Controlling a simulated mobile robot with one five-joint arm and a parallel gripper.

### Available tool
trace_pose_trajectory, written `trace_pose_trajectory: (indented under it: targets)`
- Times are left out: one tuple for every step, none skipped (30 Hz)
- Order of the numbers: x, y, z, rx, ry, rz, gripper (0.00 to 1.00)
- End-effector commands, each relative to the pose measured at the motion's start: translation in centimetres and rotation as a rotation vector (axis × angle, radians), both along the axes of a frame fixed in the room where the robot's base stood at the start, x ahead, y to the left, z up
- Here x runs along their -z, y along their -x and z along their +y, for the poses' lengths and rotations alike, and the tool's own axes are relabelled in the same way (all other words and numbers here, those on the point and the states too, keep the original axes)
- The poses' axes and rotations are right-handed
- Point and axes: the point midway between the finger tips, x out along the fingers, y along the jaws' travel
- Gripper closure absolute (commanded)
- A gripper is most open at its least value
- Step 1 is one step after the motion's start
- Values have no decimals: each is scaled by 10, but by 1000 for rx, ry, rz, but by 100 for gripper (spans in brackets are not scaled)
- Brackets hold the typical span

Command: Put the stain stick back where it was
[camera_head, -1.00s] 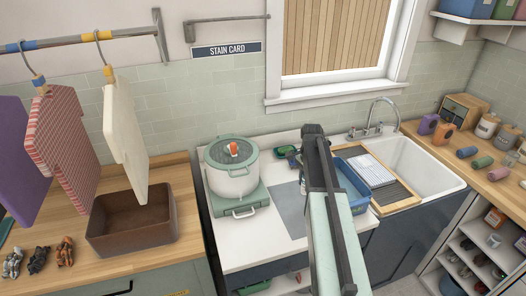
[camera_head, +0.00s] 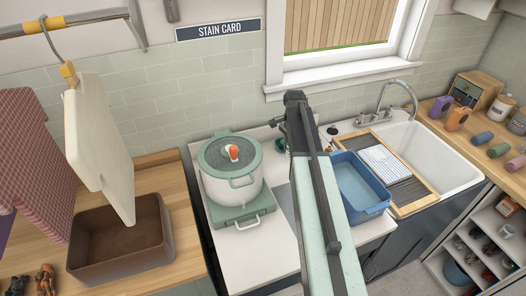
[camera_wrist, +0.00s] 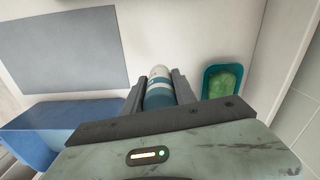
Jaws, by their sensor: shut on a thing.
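The stain stick (camera_wrist: 160,92), white and blue with rounded sides, is between the two fingers of my gripper (camera_wrist: 158,84) in the wrist view. My gripper is shut on it, above the white counter top. Its lower part is hidden by the gripper body. In the head view my arm covers most of my gripper, and I cannot make out the stick there. A "STAIN CARD" sign (camera_head: 218,30) is on the tiled wall at the upper left.
A teal dish with green soap (camera_wrist: 223,82) is right of my gripper in the wrist view. A blue basin (camera_head: 374,209) stands right of my arm, a white pot (camera_head: 231,183) left. A grey mat (camera_wrist: 70,48) lies flat. White counter (camera_head: 240,250) is bare in front.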

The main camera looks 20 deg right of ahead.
Motion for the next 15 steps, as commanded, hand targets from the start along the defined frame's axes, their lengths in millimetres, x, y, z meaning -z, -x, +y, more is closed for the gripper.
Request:
trace_pose_trajectory:
  targets:
    - [0,0,-2,3,0,0,100]
    - [0,-1,-2,4,0,0,100]
    - [1,-6,-2,5,0,0,100]
    - [2,-11,0,6,0,0,100]
    - [3,-17,2,6,0,0,100]
    - [4,-27,6,6,0,0,100]
    - [5,-36,9,7,0,0,100]
    - [6,-45,13,8,0,0,100]
    - [7,-57,18,8,0,0,100]
    - [8,-65,21,8,0,0,100]
    - [9,-73,25,9,0,0,100]
    - [10,-85,30,10,0,0,100]
    - [11,-92,34,10,0,0,100]
    - [12,-100,37,10,0,0,100]
    - [13,-108,42,11,0,0,100]
